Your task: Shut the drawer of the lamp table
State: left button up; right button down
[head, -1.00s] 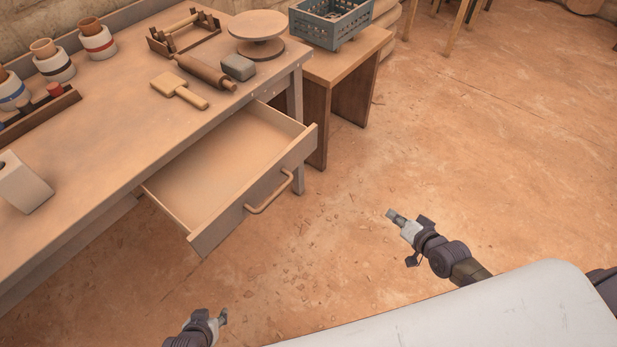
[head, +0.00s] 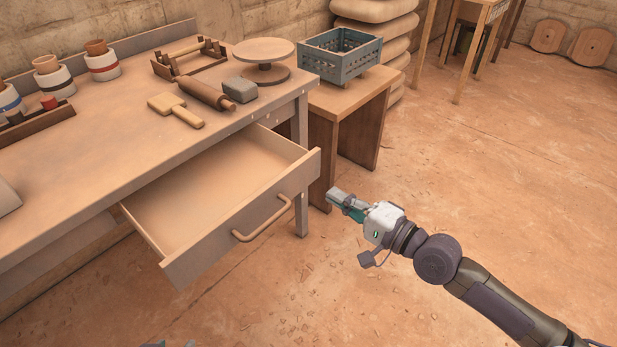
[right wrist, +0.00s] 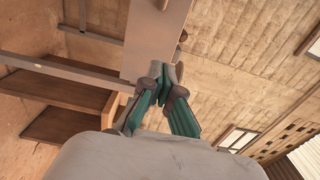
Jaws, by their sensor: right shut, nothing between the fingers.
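The open drawer (head: 215,200) is pulled well out of the wooden worktable (head: 100,150) and looks empty. No lamp shows on this table. Its front board has a bar handle (head: 263,219). My right gripper (head: 338,196) is shut and empty, just right of the drawer front's right end and apart from it in the picture. In the right wrist view the shut fingers (right wrist: 165,75) point toward a pale board that appears to be the drawer front (right wrist: 153,40). Only a sliver of my left gripper (head: 175,344) shows at the bottom edge; its fingers are hidden.
A brown side table (head: 350,110) with a blue crate (head: 340,55) stands behind the drawer's right end. The tabletop holds a rolling pin (head: 205,94), a turntable (head: 263,52) and several pots. The floor in front of the drawer is clear.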

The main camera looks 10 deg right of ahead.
aim_at(299, 175)
jog(key=x, duration=0.6)
jog(key=shift+w+a, duration=0.2)
jog(key=shift+x, duration=0.8)
jog(key=shift+d, duration=0.1)
